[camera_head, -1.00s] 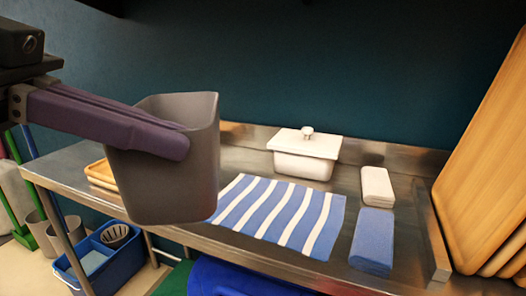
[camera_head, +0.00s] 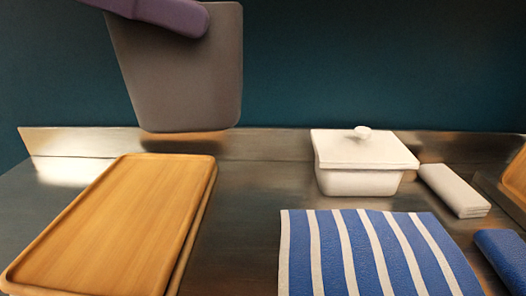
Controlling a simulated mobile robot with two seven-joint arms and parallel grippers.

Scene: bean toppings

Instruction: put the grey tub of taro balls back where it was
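The grey tub (camera_head: 182,75) hangs in the air at the upper left of the head view, above the back of the steel counter. My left gripper (camera_head: 185,15) comes in from the top left, and its purple finger lies across the tub's upper wall. It appears shut on the tub's wall; the other finger is hidden. The tub's inside is out of view, so I cannot see any taro balls. My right gripper is not in view.
Stacked wooden trays (camera_head: 115,220) lie on the counter at the left. A white lidded dish (camera_head: 362,165) stands behind a blue-and-white striped cloth (camera_head: 375,255). Folded white (camera_head: 453,190) and blue (camera_head: 505,258) cloths lie at the right. Bare steel (camera_head: 245,215) shows between trays and striped cloth.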

